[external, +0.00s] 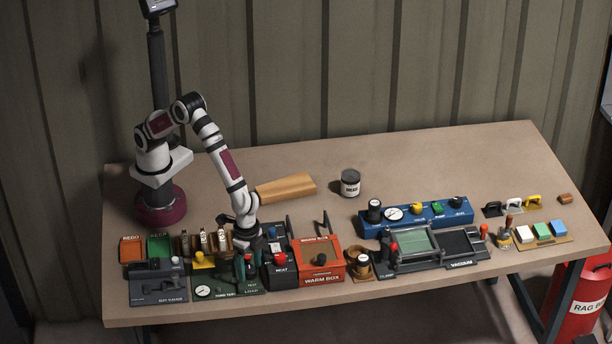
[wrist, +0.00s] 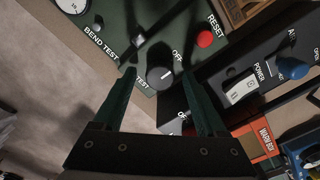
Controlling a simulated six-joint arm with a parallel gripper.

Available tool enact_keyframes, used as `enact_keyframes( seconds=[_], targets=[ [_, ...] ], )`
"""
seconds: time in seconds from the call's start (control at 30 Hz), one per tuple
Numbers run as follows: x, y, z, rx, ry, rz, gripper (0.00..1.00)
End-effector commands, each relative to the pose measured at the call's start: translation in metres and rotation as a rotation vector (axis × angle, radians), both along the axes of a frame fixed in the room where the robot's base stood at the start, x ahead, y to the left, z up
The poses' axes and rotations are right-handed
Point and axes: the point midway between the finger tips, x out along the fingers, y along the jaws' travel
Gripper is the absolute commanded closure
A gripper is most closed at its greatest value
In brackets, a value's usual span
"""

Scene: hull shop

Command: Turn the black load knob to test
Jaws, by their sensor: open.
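The black load knob (wrist: 160,77) is on the dark green bend test panel (wrist: 120,22), seen from above in the wrist view. Its white mark points right and slightly up, nearer the OFF lettering than the TEST lettering at its lower left. My gripper (wrist: 159,73) is open, with one dark green finger on either side of the knob and visible gaps to it. Contact cannot be judged. In the external view my gripper (external: 249,262) hangs over the right end of the bend test panel (external: 228,289) and hides the knob.
A red reset button (wrist: 205,40) sits close to the right finger. A dark box with a power switch (wrist: 241,91) and a blue knob (wrist: 291,68) stands beside the panel. The orange warm box (external: 320,260) is further right. The table's back middle is mostly clear.

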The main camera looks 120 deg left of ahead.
Motion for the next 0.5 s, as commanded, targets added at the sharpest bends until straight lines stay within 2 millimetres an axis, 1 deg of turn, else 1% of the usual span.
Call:
enact_keyframes(
  seconds=[0.1, 0.33, 0.47, 0.5],
  targets=[
    [0.0000, 0.0001, -0.0052, 0.000, -0.001, 0.000, 0.26],
    [0.0001, 0.0001, -0.0057, 0.000, -0.001, 0.000, 0.26],
    [0.0001, 0.0001, -0.0055, 0.000, -0.001, 0.000, 0.49],
    [0.0001, 0.0001, -0.0055, 0.000, -0.001, 0.000, 0.56]
  ],
)
